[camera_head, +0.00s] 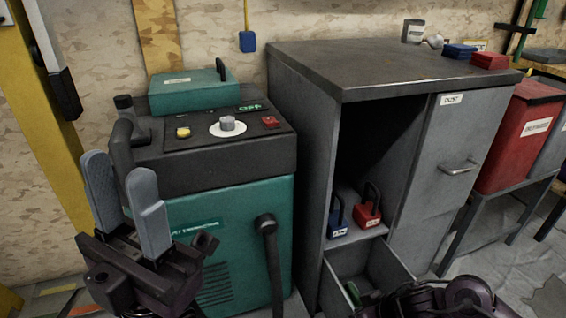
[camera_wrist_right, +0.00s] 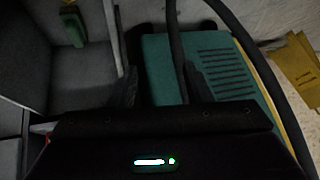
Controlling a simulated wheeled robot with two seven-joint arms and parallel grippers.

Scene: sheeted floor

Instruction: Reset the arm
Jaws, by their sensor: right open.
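My left gripper (camera_head: 122,172) is upright at the lower left of the head view, in front of the green machine. Its two grey fingers stand apart with nothing between them. My right arm (camera_head: 445,298) shows only as dark links at the bottom edge of the head view, in front of the open drawer. In the right wrist view the dark fingers of my right gripper (camera_wrist_right: 162,82) are spread, and I see nothing held. The green machine's vented side (camera_wrist_right: 212,65) lies beyond them.
The green machine (camera_head: 245,225) stands left of a grey cabinet (camera_head: 300,135). A blue padlock (camera_head: 337,222) and red padlock (camera_head: 368,212) sit on its shelf. The open drawer (camera_head: 345,262) juts forward, with a green item (camera_wrist_right: 72,28) inside. A red bin (camera_head: 515,140) stands right.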

